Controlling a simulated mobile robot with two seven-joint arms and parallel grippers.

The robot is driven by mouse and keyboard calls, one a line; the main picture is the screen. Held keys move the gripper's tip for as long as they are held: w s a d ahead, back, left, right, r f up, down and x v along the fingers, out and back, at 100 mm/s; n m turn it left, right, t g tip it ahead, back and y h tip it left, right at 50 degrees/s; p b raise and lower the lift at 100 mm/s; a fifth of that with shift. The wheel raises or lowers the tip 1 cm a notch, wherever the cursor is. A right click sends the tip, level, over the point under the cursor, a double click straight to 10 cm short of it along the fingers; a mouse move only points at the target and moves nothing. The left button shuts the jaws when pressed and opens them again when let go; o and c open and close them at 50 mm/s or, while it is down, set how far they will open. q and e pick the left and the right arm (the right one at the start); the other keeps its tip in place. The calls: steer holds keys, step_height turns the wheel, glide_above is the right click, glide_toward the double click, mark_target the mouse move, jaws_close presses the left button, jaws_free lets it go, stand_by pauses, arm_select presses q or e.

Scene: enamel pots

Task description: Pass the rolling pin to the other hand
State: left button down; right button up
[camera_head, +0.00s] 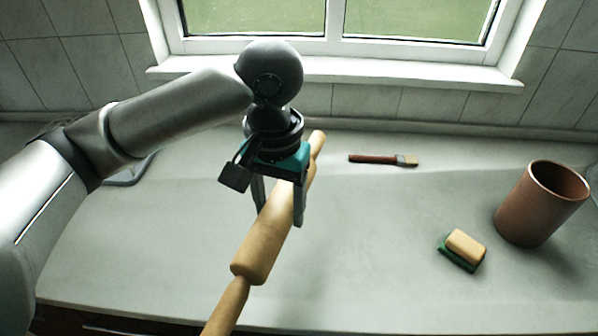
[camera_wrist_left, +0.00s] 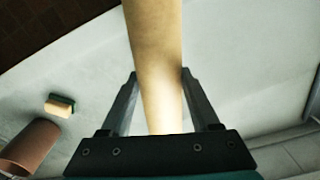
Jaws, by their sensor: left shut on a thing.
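The wooden rolling pin (camera_head: 262,243) is held above the counter in the head view, slanting from upper right to lower left. Its near handle runs out of the bottom of the picture. My left gripper (camera_head: 279,214) is shut on the pin's body, one finger on each side. In the left wrist view the pin (camera_wrist_left: 156,65) runs up from between the fingers of my left gripper (camera_wrist_left: 160,105). My right gripper is in neither view.
The pale counter (camera_head: 370,250) is largely clear below the pin. A brush (camera_head: 382,159) lies toward the back. A sponge (camera_head: 464,247) and a brown pot (camera_head: 540,205) stand at the right. A window (camera_head: 340,20) and tiled wall close off the back.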

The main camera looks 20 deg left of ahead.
arm_select(q)
steer(key=w+d+r+m, duration=0.1)
steer(key=w+d+r, duration=0.1)
steer(key=w+d, duration=0.7)
steer(key=w+d+r+m, duration=0.1)
steer(key=w+d+r, duration=0.1)
steer(key=w+d, duration=0.8)
steer(key=shift+r+m, duration=0.2)
steer(key=shift+m, duration=0.1)
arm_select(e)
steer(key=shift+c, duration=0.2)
